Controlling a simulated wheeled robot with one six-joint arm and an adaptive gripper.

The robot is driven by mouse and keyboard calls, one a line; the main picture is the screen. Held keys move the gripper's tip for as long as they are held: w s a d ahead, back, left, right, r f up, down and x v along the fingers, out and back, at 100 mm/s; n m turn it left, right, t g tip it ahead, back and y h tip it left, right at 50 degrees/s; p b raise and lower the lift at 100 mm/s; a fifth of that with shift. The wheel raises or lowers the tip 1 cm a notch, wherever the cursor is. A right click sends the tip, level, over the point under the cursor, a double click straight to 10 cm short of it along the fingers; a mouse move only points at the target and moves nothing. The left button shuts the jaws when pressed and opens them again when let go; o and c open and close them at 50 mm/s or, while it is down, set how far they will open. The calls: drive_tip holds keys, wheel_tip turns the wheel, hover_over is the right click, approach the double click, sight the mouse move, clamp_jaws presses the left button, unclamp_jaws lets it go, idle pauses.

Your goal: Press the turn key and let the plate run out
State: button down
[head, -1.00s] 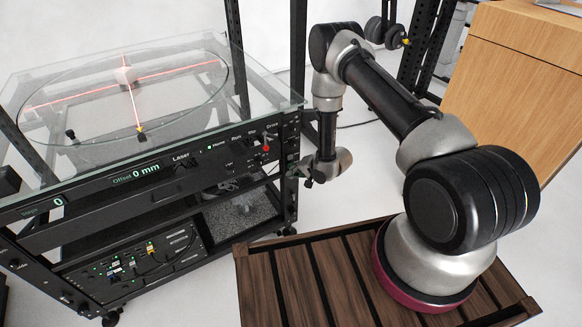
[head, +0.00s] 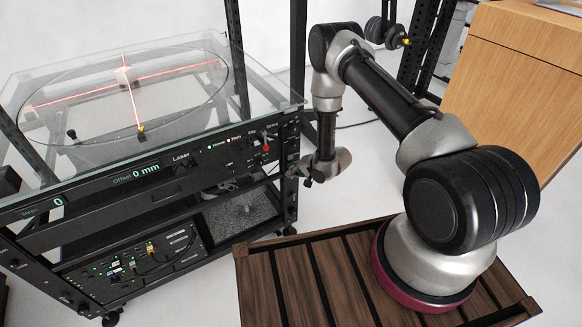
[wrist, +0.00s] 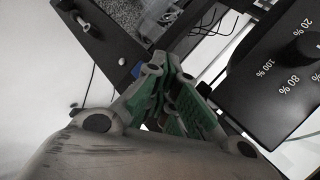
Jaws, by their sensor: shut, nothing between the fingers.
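The front control panel (head: 215,160) carries small keys, a red-topped switch (head: 265,149) and tiny labels; I cannot tell which key is the turn key. My gripper (head: 308,173) is just off the panel's right end, apart from the keys. The wrist view shows its green-padded fingers (wrist: 172,98) together and empty, beside a dial panel (wrist: 285,70).
The step display (head: 58,202) reads 0 and the offset display (head: 136,173) reads 0 mm. A green lamp (head: 209,148) is lit. Rack shelves with equipment (head: 130,265) are below. A wooden cabinet (head: 520,85) stands at the right.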

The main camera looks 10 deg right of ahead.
drive_tip(key=shift+s+d, duration=0.2)
drive_tip(key=shift+s, duration=0.5)
drive_tip(key=shift+s+d, duration=0.25)
drive_tip(key=shift+s, duration=0.55)
drive_tip(key=shift+s+d, duration=0.3)
drive_tip(key=shift+s, duration=0.5)
drive_tip(key=shift+s+d, duration=0.25)
drive_tip(key=shift+s, duration=0.55)
idle(4.0)
